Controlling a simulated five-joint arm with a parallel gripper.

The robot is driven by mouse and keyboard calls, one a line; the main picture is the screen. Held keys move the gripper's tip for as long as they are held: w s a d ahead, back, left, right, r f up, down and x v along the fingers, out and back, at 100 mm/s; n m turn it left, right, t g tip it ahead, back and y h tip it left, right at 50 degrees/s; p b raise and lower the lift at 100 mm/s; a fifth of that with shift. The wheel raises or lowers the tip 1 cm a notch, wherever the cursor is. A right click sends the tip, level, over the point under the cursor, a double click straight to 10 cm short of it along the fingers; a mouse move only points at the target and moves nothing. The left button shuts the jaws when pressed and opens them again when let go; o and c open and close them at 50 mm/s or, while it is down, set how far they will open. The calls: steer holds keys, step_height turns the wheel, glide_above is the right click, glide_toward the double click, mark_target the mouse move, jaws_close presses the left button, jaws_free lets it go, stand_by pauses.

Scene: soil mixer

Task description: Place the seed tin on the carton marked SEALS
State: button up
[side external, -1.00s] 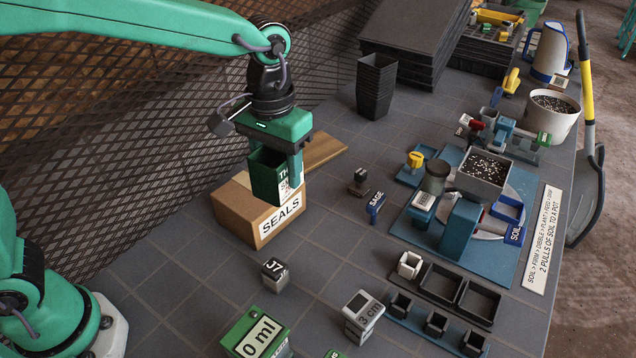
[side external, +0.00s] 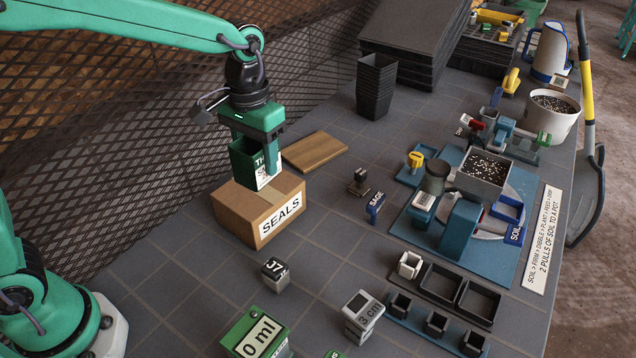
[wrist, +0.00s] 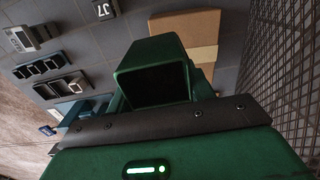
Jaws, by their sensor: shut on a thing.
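The seed tin (side external: 246,163) is a dark green, open-topped box with a white label. My gripper (side external: 264,155) is shut on it and holds it upright over the carton marked SEALS (side external: 262,230). The carton is brown cardboard with a white SEALS label on its front. In the side view the tin's bottom appears at or just above the carton's top, toward the back; I cannot tell whether they touch. In the wrist view the tin (wrist: 155,50) shows its dark opening, and the carton (wrist: 187,25) is partly hidden behind it.
A wooden board (side external: 315,150) lies behind the carton. A mesh fence (side external: 120,130) runs along the left.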

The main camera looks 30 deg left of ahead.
mark_target(253, 150)
steer(key=w+a+f, duration=0.1)
steer(key=w+a, duration=0.1)
steer(key=w+a+f, duration=0.2)
steer(key=shift+a+f, duration=0.3)
steer(key=shift+a, duration=0.05)
steer(key=shift+s+f, duration=0.1)
steer(key=shift+f, duration=1.9)
steer(key=shift+f, duration=0.15)
steer(key=o, duration=1)
step_height(253, 150, up, 12)
steer(key=shift+r, duration=0.2)
